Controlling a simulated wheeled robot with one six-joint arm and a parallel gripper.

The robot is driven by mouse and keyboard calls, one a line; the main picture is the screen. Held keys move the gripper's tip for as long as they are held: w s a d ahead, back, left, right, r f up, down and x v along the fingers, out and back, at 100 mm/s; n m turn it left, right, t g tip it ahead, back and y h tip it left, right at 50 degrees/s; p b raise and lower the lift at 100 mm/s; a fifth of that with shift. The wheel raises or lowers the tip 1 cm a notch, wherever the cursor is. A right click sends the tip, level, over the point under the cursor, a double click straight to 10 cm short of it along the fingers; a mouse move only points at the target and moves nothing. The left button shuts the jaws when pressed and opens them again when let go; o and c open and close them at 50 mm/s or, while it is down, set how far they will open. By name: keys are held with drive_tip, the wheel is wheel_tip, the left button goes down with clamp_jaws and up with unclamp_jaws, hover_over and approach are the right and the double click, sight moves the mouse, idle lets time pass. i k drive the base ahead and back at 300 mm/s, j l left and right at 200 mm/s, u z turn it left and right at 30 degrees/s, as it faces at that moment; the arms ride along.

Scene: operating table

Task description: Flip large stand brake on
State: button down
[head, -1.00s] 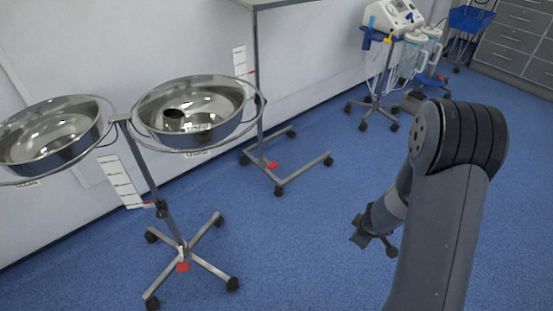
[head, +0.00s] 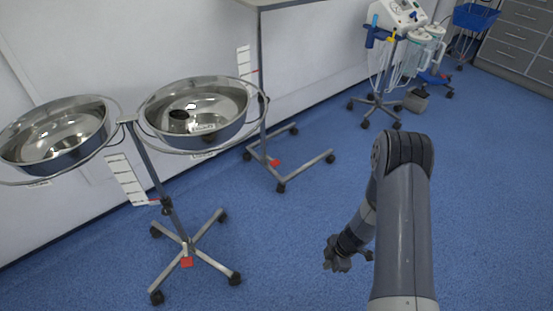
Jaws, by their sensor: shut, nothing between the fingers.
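A double-bowl stand (head: 173,212) with a wheeled cross-shaped base stands at the left, with a red pedal (head: 187,262) low at its base. A taller stand (head: 262,110) with a flat top and wheeled base is behind it by the wall, with a red pedal (head: 275,163) on its base. Which stand the task calls large is not marked. Neither brake's setting can be made out. My gripper (head: 333,262) is shut and empty, low over the open floor, right of both stands and apart from both pedals. Its fingertips are small and dark.
Two steel bowls (head: 55,135) (head: 197,112) sit in the double stand's rings. The blue floor between my gripper and the stands is clear.

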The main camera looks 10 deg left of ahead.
sight(275, 162)
drive_tip(key=i+u, duration=0.15)
drive_tip(key=u, duration=0.2)
drive_tip(key=i+u, duration=0.15)
drive_tip(key=u, duration=0.2)
drive_tip(key=i+l+u, duration=0.25)
drive_tip(key=i+l, duration=0.4)
drive_tip(key=i, duration=0.35)
drive_tip(key=i+l+u, duration=0.25)
drive_tip(key=i+l, duration=0.55)
drive_tip(key=i, duration=0.1)
